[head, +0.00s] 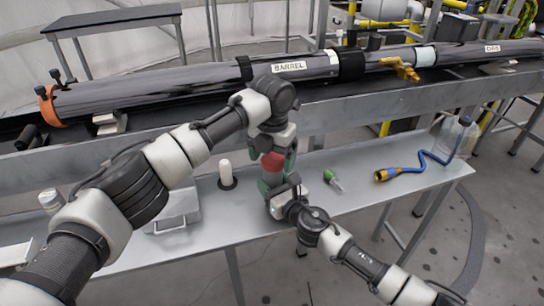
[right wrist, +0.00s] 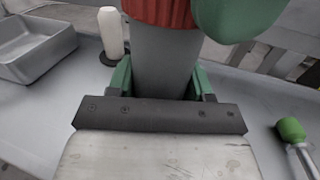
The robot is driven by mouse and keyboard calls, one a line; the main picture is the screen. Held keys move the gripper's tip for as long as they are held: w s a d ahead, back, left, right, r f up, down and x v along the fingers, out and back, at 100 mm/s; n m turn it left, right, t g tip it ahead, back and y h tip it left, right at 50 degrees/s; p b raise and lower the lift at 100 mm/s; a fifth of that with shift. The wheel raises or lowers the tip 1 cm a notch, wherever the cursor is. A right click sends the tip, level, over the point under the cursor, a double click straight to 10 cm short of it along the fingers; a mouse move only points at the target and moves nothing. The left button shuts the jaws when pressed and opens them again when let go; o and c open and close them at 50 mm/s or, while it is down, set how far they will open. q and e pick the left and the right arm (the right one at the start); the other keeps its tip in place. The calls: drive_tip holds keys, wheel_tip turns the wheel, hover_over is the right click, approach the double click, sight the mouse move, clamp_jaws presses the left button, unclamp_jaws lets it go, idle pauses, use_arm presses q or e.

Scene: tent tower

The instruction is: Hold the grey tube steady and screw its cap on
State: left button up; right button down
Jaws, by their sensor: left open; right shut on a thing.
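The grey tube (right wrist: 163,65) stands upright between the green fingers of my right gripper (right wrist: 160,80), which is shut on it. The red ribbed cap (right wrist: 160,10) sits at the tube's top in the right wrist view; how far it is threaded cannot be seen. In the head view the red cap (head: 272,162) shows just under my left gripper (head: 276,156), which points down from above. My left gripper is open around or beside the cap; one green finger is close to it at the upper right of the right wrist view. The tube is mostly hidden in the head view.
On the bench (head: 300,222) are a white bottle (head: 225,172) on a dark base, a grey tray (head: 178,218), a green-topped tool (head: 333,180), a blue hose (head: 425,164) with brass end, and a clear jug (head: 456,136). A long black barrel (head: 160,92) lies behind.

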use_arm(q)
drive_tip(key=shift+r, duration=2.25)
drive_tip(key=shift+c, duration=0.4)
